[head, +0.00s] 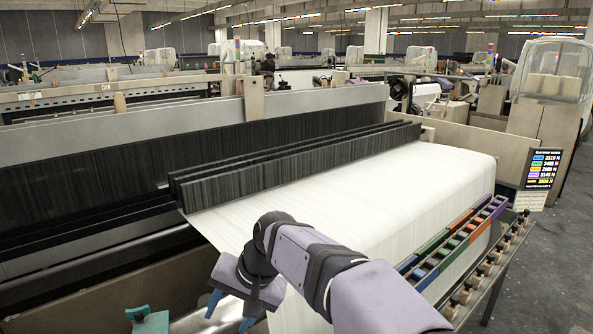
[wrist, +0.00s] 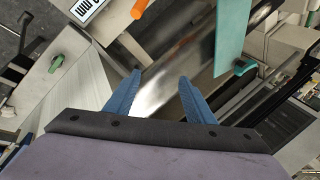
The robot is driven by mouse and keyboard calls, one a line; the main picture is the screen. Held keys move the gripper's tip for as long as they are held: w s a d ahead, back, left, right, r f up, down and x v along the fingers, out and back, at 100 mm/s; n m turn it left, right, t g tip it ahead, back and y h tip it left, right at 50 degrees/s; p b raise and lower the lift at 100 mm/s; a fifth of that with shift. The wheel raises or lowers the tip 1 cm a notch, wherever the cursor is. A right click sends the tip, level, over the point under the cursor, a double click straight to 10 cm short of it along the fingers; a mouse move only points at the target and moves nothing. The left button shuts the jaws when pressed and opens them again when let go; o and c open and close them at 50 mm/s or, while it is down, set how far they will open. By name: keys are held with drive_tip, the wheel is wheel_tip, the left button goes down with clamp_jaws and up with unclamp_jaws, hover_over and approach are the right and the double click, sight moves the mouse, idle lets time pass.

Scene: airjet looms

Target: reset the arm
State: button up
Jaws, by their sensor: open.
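My gripper (head: 230,311) shows at the bottom of the head view, in front of the white fabric on the loom. Its two blue fingers hang downward and stand apart. In the wrist view my gripper (wrist: 158,82) is open, with nothing between the fingers. Behind the fingers lies a shiny metal roller (wrist: 170,70). My arm reaches in from the bottom of the head view, bent at the wrist.
The loom's white fabric (head: 340,195) spreads behind my arm, with dark frames (head: 290,160) beyond. A rack with coloured trays (head: 455,243) stands right, near a screen (head: 542,169). A teal part (head: 148,320) is at lower left. Floor at far right is clear.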

drive_tip(key=s+d+f+h+p, duration=0.15)
drive_tip(key=d+f, duration=0.25)
drive_tip(key=d, duration=0.7)
drive_tip(key=s+d+f+h+p, duration=0.1)
drive_tip(key=s+d+f+h, duration=0.15)
drive_tip(key=d, duration=0.75)
drive_tip(key=s+d+f+g, duration=0.1)
drive_tip(key=s+d+f, duration=0.2)
drive_tip(key=s+d, duration=0.3)
drive_tip(key=s+d+f+h+p, duration=0.1)
drive_tip(key=s+d+f, duration=0.2)
drive_tip(key=s+d, duration=0.3)
drive_tip(key=shift+s+d+f+g, duration=0.25)
drive_tip(key=shift+s+g, duration=0.15)
drive_tip(key=shift+s, duration=0.5)
drive_tip(key=shift+c, duration=0.7)
drive_tip(key=shift+a, duration=0.1)
